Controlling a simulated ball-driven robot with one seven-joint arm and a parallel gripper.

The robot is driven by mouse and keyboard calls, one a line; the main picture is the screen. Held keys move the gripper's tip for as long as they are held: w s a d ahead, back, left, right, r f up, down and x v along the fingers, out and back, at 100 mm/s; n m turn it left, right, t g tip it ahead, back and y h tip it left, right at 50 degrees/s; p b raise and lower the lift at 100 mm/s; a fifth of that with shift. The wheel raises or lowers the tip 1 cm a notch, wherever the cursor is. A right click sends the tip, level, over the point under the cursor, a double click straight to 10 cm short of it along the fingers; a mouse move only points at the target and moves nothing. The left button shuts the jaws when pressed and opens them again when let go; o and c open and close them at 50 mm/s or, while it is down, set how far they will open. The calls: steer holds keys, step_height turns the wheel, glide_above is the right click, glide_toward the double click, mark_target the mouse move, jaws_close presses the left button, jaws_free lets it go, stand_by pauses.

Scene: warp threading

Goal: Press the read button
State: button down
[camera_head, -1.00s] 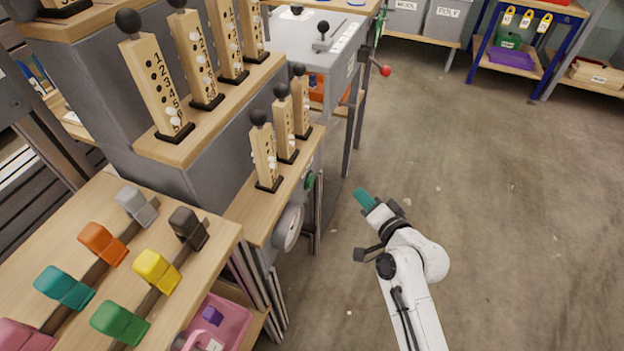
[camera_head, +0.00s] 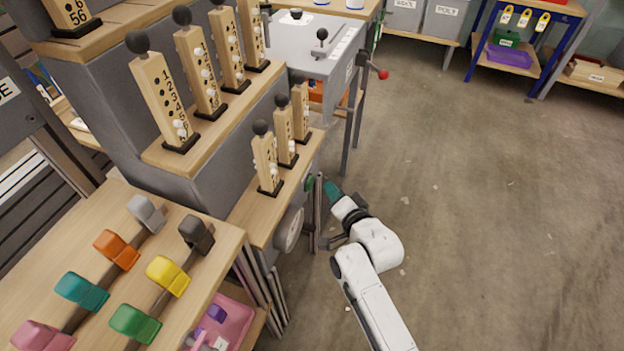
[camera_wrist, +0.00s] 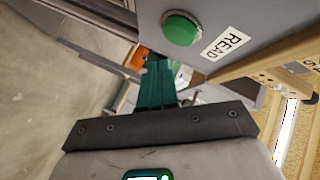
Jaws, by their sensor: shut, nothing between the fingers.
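The read button is a round green button (camera_wrist: 180,29) on a grey panel in the wrist view, with a white label "READ" (camera_wrist: 227,41) beside it. In the head view the green button (camera_head: 310,182) shows small on the cabinet's side, above a round dial. My gripper (camera_head: 331,188) has teal fingers, shut and empty, a little to the right of the button. In the wrist view my gripper (camera_wrist: 157,62) points forward, its fingertips just below and left of the button. I see no clear contact between them.
Wooden pegs with numbers and black knobs (camera_head: 268,160) stand on the shelf above the button. A round dial (camera_head: 289,229) is on the cabinet below it. Coloured blocks (camera_head: 168,275) sit on the bench at lower left. The floor (camera_head: 470,230) to the right is clear.

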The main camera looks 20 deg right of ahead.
steer(key=shift+w+a, duration=0.4)
steer(key=shift+a, duration=0.25)
steer(key=shift+a, duration=0.1)
stand_by(1.6)
steer(key=shift+w+a, duration=0.2)
steer(key=shift+w+a+b, duration=0.3)
steer(key=shift+a+b, duration=0.1)
steer(key=shift+b, duration=0.35)
stand_by(0.9)
steer(key=shift+d+r+p, duration=0.1)
steer(key=shift+r+p, duration=0.05)
steer(key=shift+p, duration=0.15)
steer(key=shift+s+d+p, duration=0.55)
steer(key=shift+p, duration=0.5)
steer(key=shift+d, duration=0.15)
